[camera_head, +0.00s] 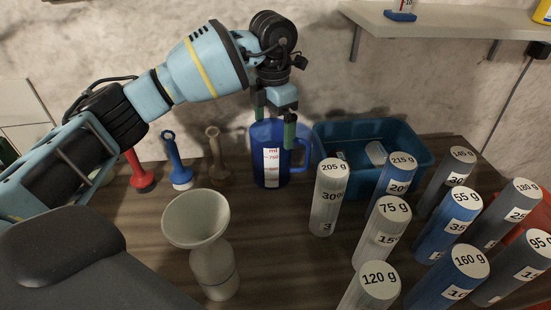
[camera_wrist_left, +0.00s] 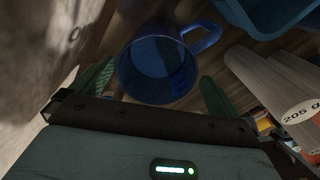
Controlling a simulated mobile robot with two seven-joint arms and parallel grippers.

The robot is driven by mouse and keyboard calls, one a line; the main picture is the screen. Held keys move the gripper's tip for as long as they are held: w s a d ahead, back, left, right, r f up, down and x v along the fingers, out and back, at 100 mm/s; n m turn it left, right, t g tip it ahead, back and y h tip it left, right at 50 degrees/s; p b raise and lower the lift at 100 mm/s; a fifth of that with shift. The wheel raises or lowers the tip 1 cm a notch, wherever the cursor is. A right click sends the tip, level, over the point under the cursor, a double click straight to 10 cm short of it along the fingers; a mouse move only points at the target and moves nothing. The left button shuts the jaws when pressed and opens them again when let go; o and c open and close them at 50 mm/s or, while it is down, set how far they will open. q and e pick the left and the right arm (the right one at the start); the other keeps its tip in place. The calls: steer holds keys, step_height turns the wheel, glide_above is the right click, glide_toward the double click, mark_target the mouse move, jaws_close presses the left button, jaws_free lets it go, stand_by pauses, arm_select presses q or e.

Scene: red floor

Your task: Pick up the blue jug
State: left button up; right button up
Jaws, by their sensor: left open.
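The blue jug (camera_head: 267,172) stands upright on the wooden table near the back wall. It has a white measuring scale on its front and a handle on its right side. My left gripper (camera_head: 275,125) points down at the jug from above, with its green fingers apart near the rim. In the left wrist view, the jug's open mouth (camera_wrist_left: 157,68) lies between and ahead of the two fingertips of the gripper (camera_wrist_left: 155,85), and nothing is gripped. The jug's handle points up and right there. My right gripper is not in view.
A teal bin (camera_head: 372,138) stands just right of the jug. Several labelled grey and blue cylinders, one a grey 205 g cylinder (camera_head: 326,200), fill the right side. A pale funnel (camera_head: 197,222) stands in front. Red, blue (camera_head: 177,162) and beige brushes stand left. A shelf (camera_head: 450,22) hangs above right.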

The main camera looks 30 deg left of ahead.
mark_target(274, 141)
arm_select(q)
steer(key=f, duration=0.5)
steer(key=shift+w+f, duration=0.2)
steer(key=shift+f, duration=0.15)
steer(key=shift+c, duration=0.3)
steer(key=shift+w+r, duration=0.1)
steer(key=c, duration=1.7)
